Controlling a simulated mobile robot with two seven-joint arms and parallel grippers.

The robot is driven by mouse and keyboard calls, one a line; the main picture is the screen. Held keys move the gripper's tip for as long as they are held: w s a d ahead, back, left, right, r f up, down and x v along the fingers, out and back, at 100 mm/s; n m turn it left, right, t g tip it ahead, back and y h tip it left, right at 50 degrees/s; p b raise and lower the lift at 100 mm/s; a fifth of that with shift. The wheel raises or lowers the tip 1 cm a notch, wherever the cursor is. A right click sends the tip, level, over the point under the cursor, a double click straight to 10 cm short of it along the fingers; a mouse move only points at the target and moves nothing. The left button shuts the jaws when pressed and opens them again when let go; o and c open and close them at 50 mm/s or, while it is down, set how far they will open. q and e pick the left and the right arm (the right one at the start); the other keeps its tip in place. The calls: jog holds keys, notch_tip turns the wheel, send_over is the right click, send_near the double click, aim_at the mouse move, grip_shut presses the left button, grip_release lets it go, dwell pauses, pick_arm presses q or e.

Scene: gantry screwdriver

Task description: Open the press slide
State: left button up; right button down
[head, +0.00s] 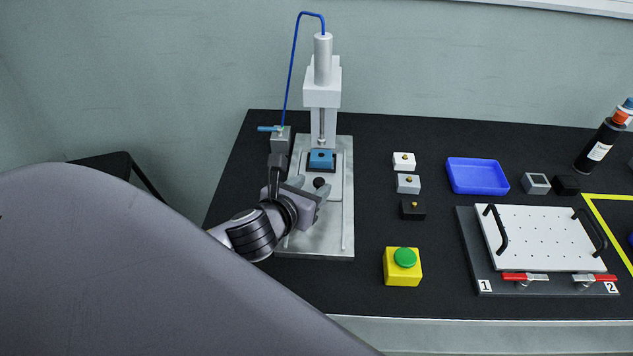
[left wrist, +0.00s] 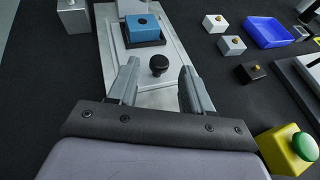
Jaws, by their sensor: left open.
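The press (head: 322,85) stands at the back left of the black table, its ram above the slide. The press slide (head: 335,187) is a light plate on the grey base (head: 325,240), with a blue block (head: 321,160) in a dark nest at its far end. A black knob (head: 318,183) stands on the slide's near part; it also shows in the left wrist view (left wrist: 158,65). My left gripper (head: 310,187) is open at the knob. In the left wrist view its fingers (left wrist: 158,85) lie on either side, with the knob just beyond the tips, apart from them. My right gripper is out of view.
A grey valve block with a blue lever (head: 280,137) stands left of the press. Small blocks with brass knobs (head: 408,184), a yellow box with a green button (head: 403,266), a blue tray (head: 477,176) and a white plate fixture (head: 540,238) lie to the right.

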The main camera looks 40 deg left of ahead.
aim_at(321, 170)
pick_arm(q)
jog(key=shift+x, duration=1.45)
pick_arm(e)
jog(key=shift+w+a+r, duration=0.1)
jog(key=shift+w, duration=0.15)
